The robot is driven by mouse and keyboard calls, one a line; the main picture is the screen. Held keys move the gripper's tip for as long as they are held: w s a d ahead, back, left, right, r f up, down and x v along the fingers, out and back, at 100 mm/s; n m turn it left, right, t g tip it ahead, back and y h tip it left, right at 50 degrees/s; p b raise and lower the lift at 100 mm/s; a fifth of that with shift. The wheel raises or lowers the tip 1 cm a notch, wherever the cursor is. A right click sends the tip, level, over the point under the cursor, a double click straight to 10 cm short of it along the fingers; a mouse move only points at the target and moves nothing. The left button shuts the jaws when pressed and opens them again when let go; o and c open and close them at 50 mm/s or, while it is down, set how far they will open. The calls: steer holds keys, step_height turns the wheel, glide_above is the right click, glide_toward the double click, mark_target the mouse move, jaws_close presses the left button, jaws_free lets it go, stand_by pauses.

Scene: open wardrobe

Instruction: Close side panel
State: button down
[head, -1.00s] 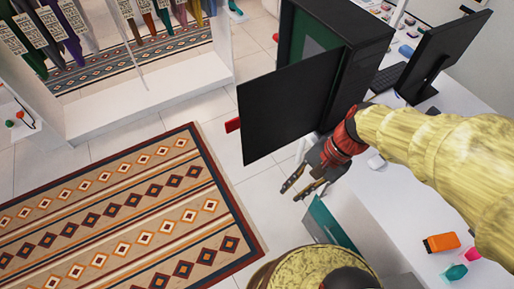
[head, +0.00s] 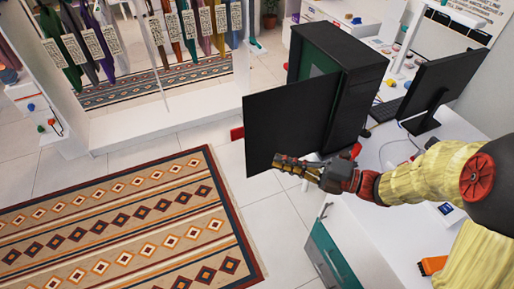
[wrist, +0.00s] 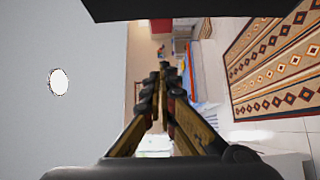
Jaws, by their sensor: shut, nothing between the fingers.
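The side panel (head: 285,120) is a flat black sheet standing open at an angle from the black computer tower (head: 352,85) in the head view. A green interior shows in the gap behind the panel. My gripper (head: 277,162) is shut and empty, its fingers pointing left across the lower part of the panel's outer face. I cannot tell whether it touches the panel. In the wrist view, the fingertips (wrist: 165,72) are together.
The tower stands on a white desk (head: 375,225) with a monitor (head: 445,85) and a keyboard (head: 385,110). A green-fronted drawer (head: 328,255) is below. An orange item (head: 432,265) lies on the desk. Floor and a patterned rug (head: 120,225) are open at left.

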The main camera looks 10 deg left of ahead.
steer(key=w+b+x, duration=0.3)
steer(key=x, duration=0.9)
